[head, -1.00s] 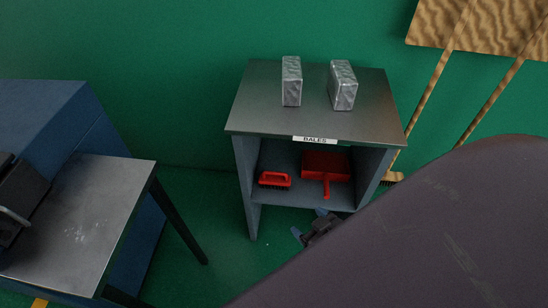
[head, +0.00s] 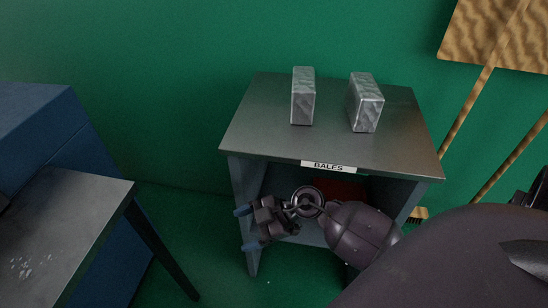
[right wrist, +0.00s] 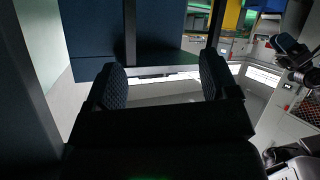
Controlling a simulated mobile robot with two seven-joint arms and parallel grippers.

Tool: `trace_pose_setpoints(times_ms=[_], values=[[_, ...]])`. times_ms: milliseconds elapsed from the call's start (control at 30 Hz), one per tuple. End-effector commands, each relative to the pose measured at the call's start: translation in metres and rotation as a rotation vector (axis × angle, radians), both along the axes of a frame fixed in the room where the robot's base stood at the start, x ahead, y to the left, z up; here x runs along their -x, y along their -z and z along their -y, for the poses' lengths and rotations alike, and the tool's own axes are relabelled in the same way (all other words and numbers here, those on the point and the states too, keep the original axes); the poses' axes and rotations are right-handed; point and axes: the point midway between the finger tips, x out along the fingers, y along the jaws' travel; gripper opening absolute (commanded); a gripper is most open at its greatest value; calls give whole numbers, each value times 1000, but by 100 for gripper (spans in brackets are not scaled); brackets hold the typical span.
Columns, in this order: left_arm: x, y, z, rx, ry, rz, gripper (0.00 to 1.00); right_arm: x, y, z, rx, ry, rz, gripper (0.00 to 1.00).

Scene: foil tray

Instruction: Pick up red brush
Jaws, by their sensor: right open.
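My right gripper (head: 245,229) is open in front of the lower shelf opening of the small metal cabinet (head: 240,140), its fingers pointing left. The red brush does not show now; the gripper and wrist cover the part of the shelf where it lay in the earlier head frame. In the right wrist view the two padded fingers (right wrist: 163,80) are spread apart with nothing seen between them. The brush is not seen there either. My left gripper is not seen.
A red dustpan (head: 343,188) shows partly behind my right wrist inside the cabinet. Two grey foil-like blocks (head: 303,97) (head: 366,103) stand on the cabinet top. A metal table (head: 75,215) is at left. Wooden-handled tools (head: 495,130) lean at right.

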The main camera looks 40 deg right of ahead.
Motion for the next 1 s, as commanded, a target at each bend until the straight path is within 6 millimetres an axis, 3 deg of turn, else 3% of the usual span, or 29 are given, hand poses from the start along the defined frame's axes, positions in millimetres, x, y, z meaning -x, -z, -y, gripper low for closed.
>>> trace_pose_setpoints(times_ms=[33,100,300,500,600,833,1000], values=[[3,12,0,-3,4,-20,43,-6,24,7,76,-14,-77,80],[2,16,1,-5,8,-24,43,-15,44,20,187,-6,-179,80],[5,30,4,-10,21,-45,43,-46,85,75,512,162,-447,80],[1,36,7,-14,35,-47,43,-71,94,130,748,435,-605,80],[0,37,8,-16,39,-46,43,-79,91,147,812,545,-644,80],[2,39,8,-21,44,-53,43,-85,91,163,862,652,-673,80],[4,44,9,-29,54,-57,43,-86,112,166,865,651,-678,80]])
